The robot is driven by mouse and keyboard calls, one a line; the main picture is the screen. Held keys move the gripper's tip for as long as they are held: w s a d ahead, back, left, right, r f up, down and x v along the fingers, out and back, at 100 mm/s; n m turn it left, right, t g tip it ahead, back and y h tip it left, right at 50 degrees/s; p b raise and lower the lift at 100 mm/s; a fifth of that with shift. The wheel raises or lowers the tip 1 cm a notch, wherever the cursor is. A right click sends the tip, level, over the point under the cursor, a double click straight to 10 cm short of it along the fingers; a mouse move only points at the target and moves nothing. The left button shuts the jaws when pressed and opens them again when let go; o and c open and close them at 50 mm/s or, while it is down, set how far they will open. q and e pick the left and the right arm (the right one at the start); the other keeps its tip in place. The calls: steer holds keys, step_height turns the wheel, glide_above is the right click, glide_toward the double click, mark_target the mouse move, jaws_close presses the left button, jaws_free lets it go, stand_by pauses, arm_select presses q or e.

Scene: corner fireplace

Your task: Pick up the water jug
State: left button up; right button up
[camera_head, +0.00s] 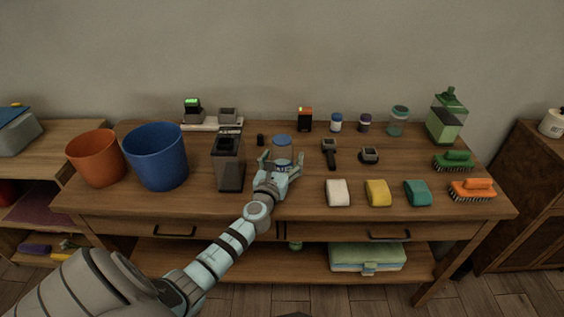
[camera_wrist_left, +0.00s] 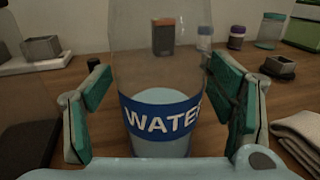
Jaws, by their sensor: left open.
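The water jug (camera_head: 282,148) stands upright on the wooden table, near its middle. In the left wrist view the jug (camera_wrist_left: 158,70) fills the centre, with a blue band reading "WATER" and pale blue contents low down. My left gripper (camera_head: 280,164) is open at the near side of the jug. In the left wrist view its green-padded fingers stand on either side of the jug, with a gap at the left finger; the right finger looks close to it. The jug's base is hidden by the gripper. My right gripper is not in view.
A dark container (camera_head: 230,165) stands left of the jug, beside my forearm. A blue bucket (camera_head: 157,158) and an orange bucket (camera_head: 97,158) are further left. Right are a black handheld device (camera_head: 330,152), a white folded cloth (camera_head: 338,193) and a yellow one (camera_head: 377,193).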

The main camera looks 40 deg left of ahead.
arm_select(q)
steer(key=shift+s+r, duration=0.1)
steer(key=c, duration=1.5)
steer(key=shift+o, duration=0.2)
steer(key=shift+r, duration=0.1)
